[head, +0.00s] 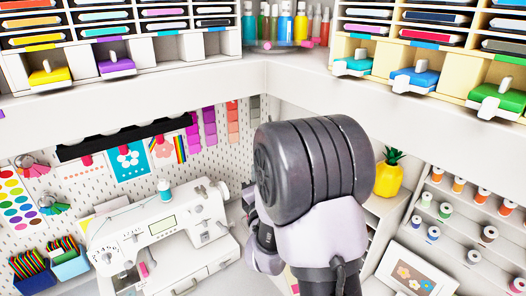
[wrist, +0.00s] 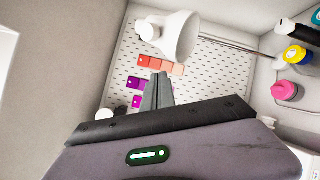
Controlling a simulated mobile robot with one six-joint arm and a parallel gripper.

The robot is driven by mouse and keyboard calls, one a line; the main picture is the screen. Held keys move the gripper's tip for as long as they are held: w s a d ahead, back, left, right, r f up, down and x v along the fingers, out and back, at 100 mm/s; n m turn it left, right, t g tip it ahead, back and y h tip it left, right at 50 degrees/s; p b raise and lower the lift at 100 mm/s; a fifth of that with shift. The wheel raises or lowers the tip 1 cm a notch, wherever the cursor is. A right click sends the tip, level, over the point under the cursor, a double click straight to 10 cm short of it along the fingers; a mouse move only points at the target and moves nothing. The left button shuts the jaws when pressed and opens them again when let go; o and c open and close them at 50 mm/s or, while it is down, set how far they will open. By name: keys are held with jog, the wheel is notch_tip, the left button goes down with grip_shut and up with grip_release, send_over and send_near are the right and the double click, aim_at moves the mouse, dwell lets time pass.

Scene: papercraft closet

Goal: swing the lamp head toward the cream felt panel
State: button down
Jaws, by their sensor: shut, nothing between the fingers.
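The white lamp head (wrist: 178,36) shows in the wrist view near the top, with a wide flared shade and a rounded knob at its left end. A thin lamp arm (wrist: 228,45) runs from it to the right. My gripper (wrist: 160,76) is shut and empty, its fingers pointing up the picture, a little below the lamp head; I see no clear contact. In the head view my arm hides the gripper and I do not see the lamp. I cannot pick out the cream felt panel for certain; a plain beige surface (wrist: 68,55) fills the wrist view's left side.
A pegboard (wrist: 215,72) with colour swatches lies behind the lamp. Bottles with pink (wrist: 285,91) and yellow (wrist: 297,55) parts stand at the wrist view's right. In the head view, a sewing machine (head: 160,235) is left of my arm and a yellow pineapple (head: 388,177) right.

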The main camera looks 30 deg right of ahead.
jog(key=d, duration=0.1)
jog(key=d+r+p, duration=0.1)
jog(key=d, duration=0.2)
jog(key=shift+w+r, duration=0.2)
jog(key=shift+r, duration=0.2)
jog(key=s+d+b, duration=0.2)
jog(key=d+b, duration=0.2)
jog(key=d, duration=0.1)
jog(key=shift+s+d, duration=0.2)
jog(key=shift+d, duration=0.05)
